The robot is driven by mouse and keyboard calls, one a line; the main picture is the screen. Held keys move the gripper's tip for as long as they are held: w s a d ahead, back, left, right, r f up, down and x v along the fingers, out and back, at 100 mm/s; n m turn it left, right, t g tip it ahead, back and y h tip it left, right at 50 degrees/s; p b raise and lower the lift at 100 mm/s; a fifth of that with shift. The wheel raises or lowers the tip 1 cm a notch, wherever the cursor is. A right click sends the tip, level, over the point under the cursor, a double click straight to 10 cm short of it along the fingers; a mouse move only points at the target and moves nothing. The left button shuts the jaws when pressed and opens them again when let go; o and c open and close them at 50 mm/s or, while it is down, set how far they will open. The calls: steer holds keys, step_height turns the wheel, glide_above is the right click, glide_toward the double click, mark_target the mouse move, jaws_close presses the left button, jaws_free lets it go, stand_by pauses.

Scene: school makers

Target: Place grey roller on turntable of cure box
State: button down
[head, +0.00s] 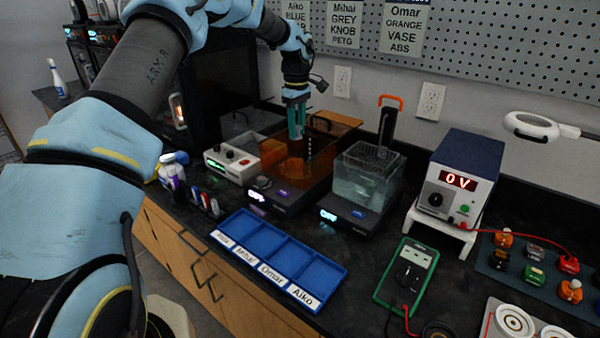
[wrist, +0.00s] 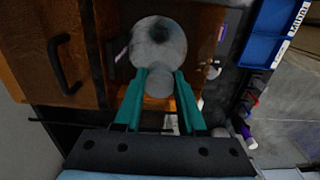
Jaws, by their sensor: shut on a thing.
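My gripper (head: 296,130) points down over the open top of the amber cure box (head: 270,180), its fingertips at about rim height. In the wrist view, the teal fingers (wrist: 158,75) are shut on the narrow end of the grey roller (wrist: 158,42). The roller's wide round part extends beyond the fingertips. The roller is not clear in the head view. A round turntable (head: 293,170) shows dimly through the amber wall, below the gripper. I cannot tell the gap between roller and turntable.
An amber lid (head: 338,117) with a black handle (wrist: 65,62) lies behind the box. A clear wash tank (head: 365,180) stands close on the right, a white control unit (head: 232,163) on the left. A blue labelled tray (head: 280,255) lies in front.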

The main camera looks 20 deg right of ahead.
steer(key=shift+w+d+f+b, duration=0.15)
steer(key=shift+d+f+b, duration=0.15)
steer(key=shift+f, duration=0.35)
step_height(320, 180, down, 9)
steer(key=p, duration=0.3)
steer(key=shift+f+p, duration=0.2)
steer(key=shift+p, duration=0.2)
steer(key=shift+f, duration=0.3)
steer(key=shift+c, duration=2.4)
jaws_free()
steer(key=shift+r, duration=0.2)
step_height(320, 180, up, 11)
steer(key=b, duration=0.3)
steer(key=shift+f+b, duration=0.1)
steer(key=shift+b, duration=0.25)
steer(key=shift+a+r, duration=0.1)
steer(key=shift+r, duration=0.5)
